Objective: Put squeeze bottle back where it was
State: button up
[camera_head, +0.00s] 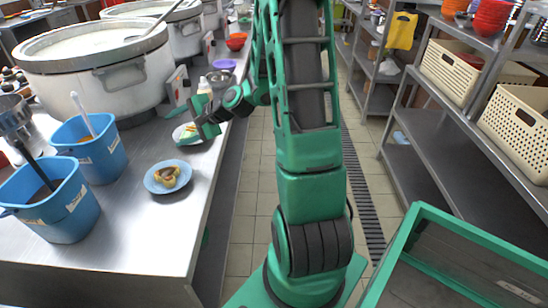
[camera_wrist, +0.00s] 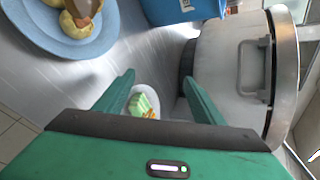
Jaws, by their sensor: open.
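A pale bottle (camera_head: 204,87), which looks like the squeeze bottle, stands on the steel counter just behind my gripper in the head view; its lower part is hidden. My gripper (camera_head: 188,116) is over the counter beside the big stockpot. In the wrist view my gripper (camera_wrist: 158,80) has its fingers spread with nothing held between them. A white plate (camera_wrist: 154,97) with a green and pale item (camera_wrist: 142,106) shows beyond and between the fingers. I cannot make out the bottle in the wrist view.
A large stockpot (camera_head: 100,70), blue bins (camera_head: 92,145) and a blue plate (camera_head: 151,183) with food crowd the counter (camera_head: 150,240). A purple bowl (camera_head: 225,64) and red bowl (camera_head: 235,44) stand farther back. Shelves with baskets (camera_head: 447,70) line the right; the aisle lies between.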

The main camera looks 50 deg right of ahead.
jog(key=s+d+r+n+g+h, duration=0.1)
jog(key=s+r+n+g, duration=0.1)
jog(key=s, duration=1)
jog(key=s+r+n+g+h, duration=0.2)
jog(key=s+n+g, duration=0.3)
jog(key=s, duration=0.8)
jog(key=s+d+r+n+g+h, duration=0.1)
jog(key=s+r+n+g, duration=0.2)
jog(key=s, duration=1)
jog(key=shift+s+d+n+g+h, duration=0.3)
jog(key=shift+n+g, duration=0.2)
jog(key=shift+n, duration=0.1)
jog(key=shift+w, duration=0.1)
jog(key=shift+w+f, duration=0.3)
jog(key=shift+w, duration=0.3)
